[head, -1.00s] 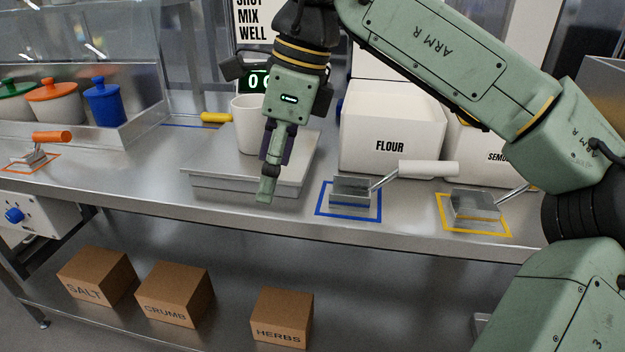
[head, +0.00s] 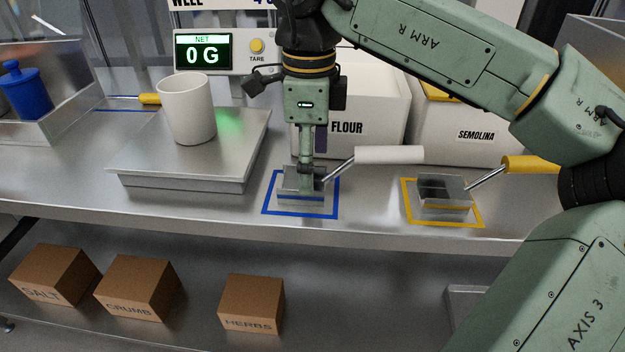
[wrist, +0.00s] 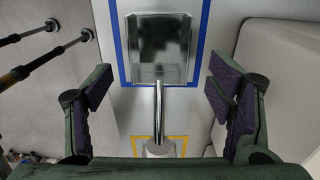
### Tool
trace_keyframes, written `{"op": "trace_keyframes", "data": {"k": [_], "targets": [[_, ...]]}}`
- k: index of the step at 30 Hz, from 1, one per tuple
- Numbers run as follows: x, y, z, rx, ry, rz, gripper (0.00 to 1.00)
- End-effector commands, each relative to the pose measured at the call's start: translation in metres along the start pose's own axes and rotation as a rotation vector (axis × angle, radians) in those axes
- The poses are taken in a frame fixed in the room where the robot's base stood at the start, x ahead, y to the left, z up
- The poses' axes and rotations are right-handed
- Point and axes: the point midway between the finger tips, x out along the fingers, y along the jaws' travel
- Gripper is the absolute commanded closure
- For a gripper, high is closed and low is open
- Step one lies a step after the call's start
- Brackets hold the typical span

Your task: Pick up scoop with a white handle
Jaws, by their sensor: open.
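The scoop with a white handle (head: 390,155) sits on the counter inside a blue outlined square (head: 325,213). Its metal pan (head: 302,205) lies in the square and its handle rises to the right. My gripper (head: 308,178) is in front of part of the pan in the head view. In the wrist view the scoop's pan (wrist: 160,48) is at the top, and its metal shank runs down between the spread fingers of my gripper (wrist: 158,92). The fingers are open and touch nothing that I can see. The white handle (wrist: 160,148) is mostly hidden at the bottom edge.
A yellow-handled scoop (head: 530,165) sits in a yellow square to the right. Flour (head: 385,115) and semolina (head: 470,130) bins stand behind. A scale (head: 190,160) with a white cup (head: 187,108) is left. Labelled boxes (head: 140,288) lie on the shelf below.

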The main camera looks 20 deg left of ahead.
Motion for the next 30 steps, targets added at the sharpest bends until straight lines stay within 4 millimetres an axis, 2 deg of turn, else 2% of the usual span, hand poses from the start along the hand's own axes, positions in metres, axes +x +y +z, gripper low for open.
{"op": "trace_keyframes", "data": {"k": [6,15,30], "targets": [[0.03,0.002,-0.003,-0.001,0.001,0.003,0.25],[0.035,0.002,-0.002,0.0,0.0,0.0,0.25],[0.035,0.002,-0.002,-0.001,0.0,0.001,0.58]]}}
